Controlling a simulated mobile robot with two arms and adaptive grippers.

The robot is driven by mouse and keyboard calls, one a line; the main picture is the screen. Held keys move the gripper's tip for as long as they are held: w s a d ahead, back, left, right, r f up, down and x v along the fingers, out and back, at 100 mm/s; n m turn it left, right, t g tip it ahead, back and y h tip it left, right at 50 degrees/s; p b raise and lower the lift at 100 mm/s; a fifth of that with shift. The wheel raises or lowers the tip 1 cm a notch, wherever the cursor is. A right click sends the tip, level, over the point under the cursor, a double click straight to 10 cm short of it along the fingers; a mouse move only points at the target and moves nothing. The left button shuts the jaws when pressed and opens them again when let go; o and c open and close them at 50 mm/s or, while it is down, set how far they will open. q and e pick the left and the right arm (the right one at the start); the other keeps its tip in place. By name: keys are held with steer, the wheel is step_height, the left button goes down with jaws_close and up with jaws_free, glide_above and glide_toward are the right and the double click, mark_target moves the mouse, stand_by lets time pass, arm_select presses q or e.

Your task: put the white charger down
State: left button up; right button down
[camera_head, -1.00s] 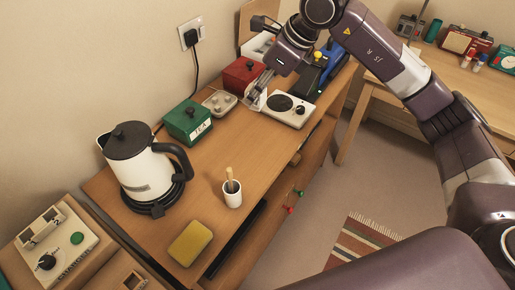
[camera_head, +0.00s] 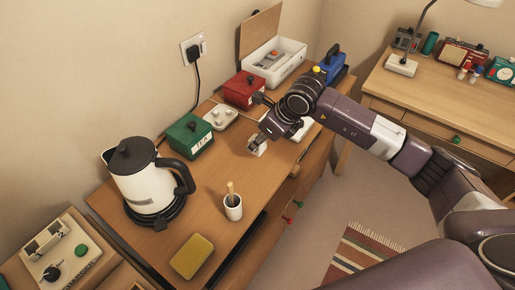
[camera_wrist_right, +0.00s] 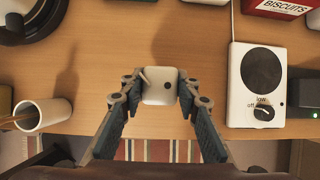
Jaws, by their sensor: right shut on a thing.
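The white charger (camera_wrist_right: 159,86) is a small rounded white block with a short prong-like piece and a dark spot on it. My right gripper (camera_wrist_right: 158,92) is shut on it, one finger on each side. In the head view the right gripper (camera_head: 257,144) is low over the wooden desk (camera_head: 215,165), with the charger (camera_head: 258,149) showing as a small white piece at its fingertips. I cannot tell whether the charger touches the desk. My left gripper is not in view.
A white hotplate (camera_wrist_right: 258,82) stands to the right of the gripper, and a cup (camera_wrist_right: 42,116) to the left. Green box (camera_head: 189,136), red tin (camera_head: 244,90), white socket block (camera_head: 220,117) and kettle (camera_head: 146,178) line the back. A yellow sponge (camera_head: 192,256) lies in front.

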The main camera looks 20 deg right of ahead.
mark_target(259, 149)
step_height(259, 149, down, 4)
steer(key=shift+f+p, duration=0.1)
steer(key=shift+p, duration=0.25)
steer(key=shift+f, duration=0.2)
steer(key=c, duration=1.5)
jaws_free()
steer(key=shift+f, duration=0.1)
steer(key=shift+o, duration=0.2)
steer(key=shift+r, duration=0.2)
steer(key=shift+s+d+r, duration=0.15)
steer(key=shift+r, duration=0.15)
steer(key=b+v, duration=0.2)
steer(key=v, duration=0.9)
